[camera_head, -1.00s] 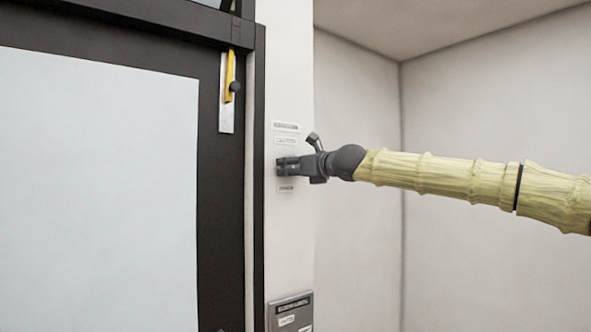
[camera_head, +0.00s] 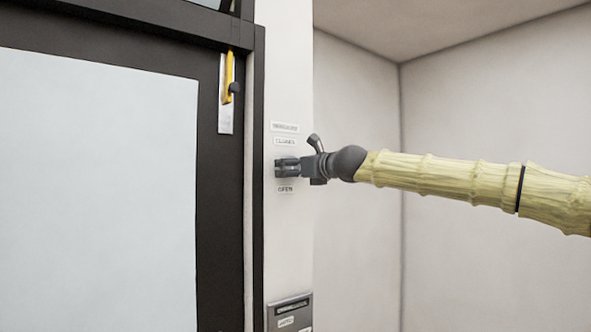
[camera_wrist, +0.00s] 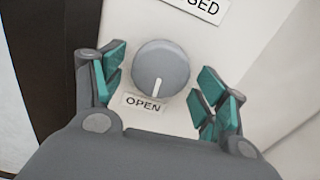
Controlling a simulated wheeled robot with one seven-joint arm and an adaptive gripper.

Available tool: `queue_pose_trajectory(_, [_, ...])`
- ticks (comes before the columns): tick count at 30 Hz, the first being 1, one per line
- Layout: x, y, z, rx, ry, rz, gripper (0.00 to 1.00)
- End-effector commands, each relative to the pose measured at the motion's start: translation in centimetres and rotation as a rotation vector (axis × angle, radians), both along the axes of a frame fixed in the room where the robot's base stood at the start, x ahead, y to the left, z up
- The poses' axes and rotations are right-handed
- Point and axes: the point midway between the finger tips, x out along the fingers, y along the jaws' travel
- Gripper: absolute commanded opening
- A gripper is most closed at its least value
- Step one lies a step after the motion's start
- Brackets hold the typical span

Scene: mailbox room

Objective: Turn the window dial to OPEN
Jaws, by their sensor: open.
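The window dial is a round grey knob (camera_wrist: 161,68) on the white wall panel, seen in the wrist view. Its white pointer line is at the lower edge, directed at the OPEN label (camera_wrist: 144,103). In the head view my gripper (camera_head: 280,168) is at the panel and hides the dial.
A dark-framed door or window (camera_head: 222,190) with a pale pane is to the left, with a yellow handle (camera_head: 229,75) on its frame. A grey slotted box (camera_head: 290,312) is on the panel below. Open room lies to the right.

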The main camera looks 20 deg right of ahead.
Motion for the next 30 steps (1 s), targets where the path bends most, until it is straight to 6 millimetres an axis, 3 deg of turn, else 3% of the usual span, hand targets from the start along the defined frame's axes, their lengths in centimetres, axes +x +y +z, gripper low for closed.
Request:
queue_pose_trajectory(18, [-8.8,-3.6,0.0,0.003,-0.001,-0.001,0.73])
queue_pose_trajectory(24, [-10.4,-4.2,0.0,0.003,0.0,-0.001,0.73])
queue_pose_trajectory(30, [-10.7,-4.3,-0.1,0.003,0.001,-0.001,0.73])
